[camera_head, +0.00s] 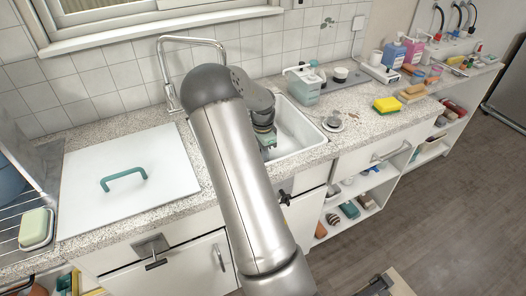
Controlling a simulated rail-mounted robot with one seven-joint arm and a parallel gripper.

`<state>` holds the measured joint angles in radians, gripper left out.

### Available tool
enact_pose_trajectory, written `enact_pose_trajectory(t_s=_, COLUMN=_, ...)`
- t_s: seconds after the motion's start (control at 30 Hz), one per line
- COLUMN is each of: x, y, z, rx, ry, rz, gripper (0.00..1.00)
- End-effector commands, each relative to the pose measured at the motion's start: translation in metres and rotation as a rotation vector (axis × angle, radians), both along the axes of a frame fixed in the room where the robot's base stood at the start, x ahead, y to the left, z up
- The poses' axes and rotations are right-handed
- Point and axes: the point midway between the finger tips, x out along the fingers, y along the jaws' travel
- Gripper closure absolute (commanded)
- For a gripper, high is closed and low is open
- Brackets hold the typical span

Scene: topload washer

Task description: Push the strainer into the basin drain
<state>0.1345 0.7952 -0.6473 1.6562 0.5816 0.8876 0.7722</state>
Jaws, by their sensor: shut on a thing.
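The white basin (299,128) is set into the speckled counter, partly hidden behind my arm. My gripper (268,152) reaches down into its left part, with its greenish end low in the basin. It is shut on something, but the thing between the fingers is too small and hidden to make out. The drain is not visible behind my arm and gripper. A small round metal piece (333,121) with a raised middle lies on the counter at the basin's right rim. It looks like a strainer, but I cannot be sure.
A tall metal faucet (190,41) arches behind the basin. A white lid with a green handle (125,181) covers the left counter. A soap dispenser (304,86) stands at the basin's back right. A yellow sponge (387,105) and several bottles stand farther right.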

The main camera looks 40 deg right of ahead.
Motion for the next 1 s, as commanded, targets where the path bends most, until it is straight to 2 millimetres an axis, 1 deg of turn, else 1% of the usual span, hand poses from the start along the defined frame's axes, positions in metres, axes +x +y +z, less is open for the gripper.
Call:
enact_pose_trajectory(t_s=0.63, x=0.0000, y=-0.0001, z=-0.0003, rx=0.000, ry=0.000, rz=0.000, gripper=1.00)
enact_pose_trajectory(t_s=1.0, x=-0.0002, y=-0.0004, z=-0.0088, rx=0.000, ry=-0.001, rz=0.000, gripper=1.00)
